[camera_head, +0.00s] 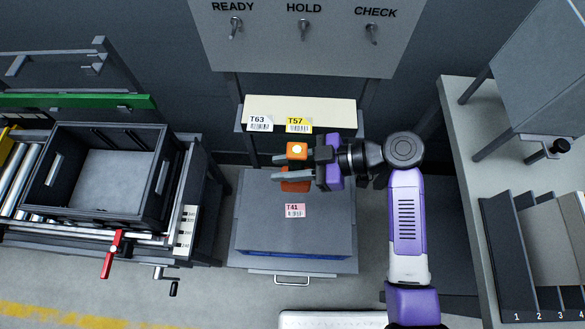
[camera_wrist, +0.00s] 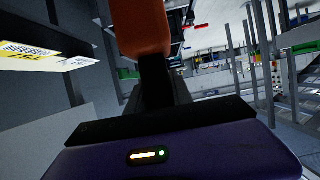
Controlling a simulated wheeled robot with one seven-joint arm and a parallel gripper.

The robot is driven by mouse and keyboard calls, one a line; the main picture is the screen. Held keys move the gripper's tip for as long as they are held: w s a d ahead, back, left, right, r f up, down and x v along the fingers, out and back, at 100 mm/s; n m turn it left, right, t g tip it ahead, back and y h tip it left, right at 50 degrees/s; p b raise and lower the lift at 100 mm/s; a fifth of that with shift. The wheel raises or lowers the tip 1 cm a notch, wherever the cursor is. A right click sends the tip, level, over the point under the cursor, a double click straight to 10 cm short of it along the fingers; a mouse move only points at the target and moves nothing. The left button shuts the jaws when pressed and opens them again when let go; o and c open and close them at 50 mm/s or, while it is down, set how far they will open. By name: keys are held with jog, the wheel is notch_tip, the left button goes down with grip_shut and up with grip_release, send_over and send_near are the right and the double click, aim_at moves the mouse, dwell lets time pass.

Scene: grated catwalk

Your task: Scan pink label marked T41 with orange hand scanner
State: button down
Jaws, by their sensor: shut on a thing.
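The orange hand scanner (camera_head: 297,152) is held in my gripper (camera_head: 291,165), which is shut on it above the grey cabinet top. In the wrist view the orange scanner (camera_wrist: 142,28) rises from between the dark fingers. The pink label T41 (camera_head: 295,210) lies on the grey cabinet top, just below the scanner in the head view, apart from it. The T41 label does not show in the wrist view. Which way the scanner's window points is hard to tell.
A cream shelf (camera_head: 330,113) behind carries a white label T63 (camera_head: 260,123) and a yellow label T57 (camera_head: 299,125). A black crate (camera_head: 165,172) sits on the roller conveyor at left. A grey bench (camera_head: 462,110) with numbered slots stands at right.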

aim_at(293, 149)
jog(key=shift+r+p, duration=2.45)
jog(key=shift+r, duration=1.55)
